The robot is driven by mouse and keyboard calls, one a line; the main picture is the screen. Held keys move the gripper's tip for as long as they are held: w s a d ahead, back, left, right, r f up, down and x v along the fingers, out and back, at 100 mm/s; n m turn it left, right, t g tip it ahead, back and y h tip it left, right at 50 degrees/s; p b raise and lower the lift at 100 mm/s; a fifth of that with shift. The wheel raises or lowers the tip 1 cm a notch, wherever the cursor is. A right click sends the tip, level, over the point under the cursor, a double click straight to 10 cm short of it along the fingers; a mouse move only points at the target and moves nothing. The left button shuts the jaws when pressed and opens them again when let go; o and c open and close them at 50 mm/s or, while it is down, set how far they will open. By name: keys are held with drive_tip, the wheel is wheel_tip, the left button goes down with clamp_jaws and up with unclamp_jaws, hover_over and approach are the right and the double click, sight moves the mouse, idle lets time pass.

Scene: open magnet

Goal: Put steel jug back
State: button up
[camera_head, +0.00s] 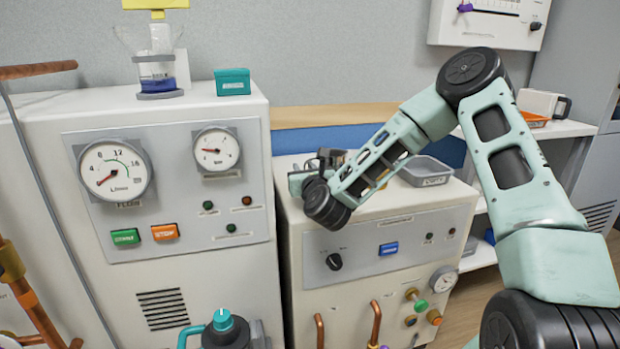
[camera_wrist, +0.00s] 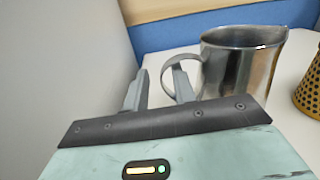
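The steel jug (camera_wrist: 243,68) stands upright on a white surface in the wrist view, with its handle (camera_wrist: 165,72) towards my gripper (camera_wrist: 158,82). My gripper is open. Its right finger appears to be inside the handle loop and its left finger outside, with the handle's outer bar between them. A gap shows between the left finger and the handle. In the head view my arm's end is over the right-hand cabinet (camera_head: 400,222). My wrist hides the fingers there, and I cannot make out the jug.
A yellow perforated container (camera_wrist: 309,88) stands right of the jug. A grey tray (camera_head: 426,172) sits on the cabinet top, right of my wrist. The taller gauge cabinet (camera_head: 90,250) rises close on the left. A blue panel (camera_wrist: 190,30) runs behind. A shelf (camera_head: 560,129) stands at the right.

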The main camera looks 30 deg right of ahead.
drive_tip(key=v, duration=1.1)
drive_tip(key=shift+s, duration=0.15)
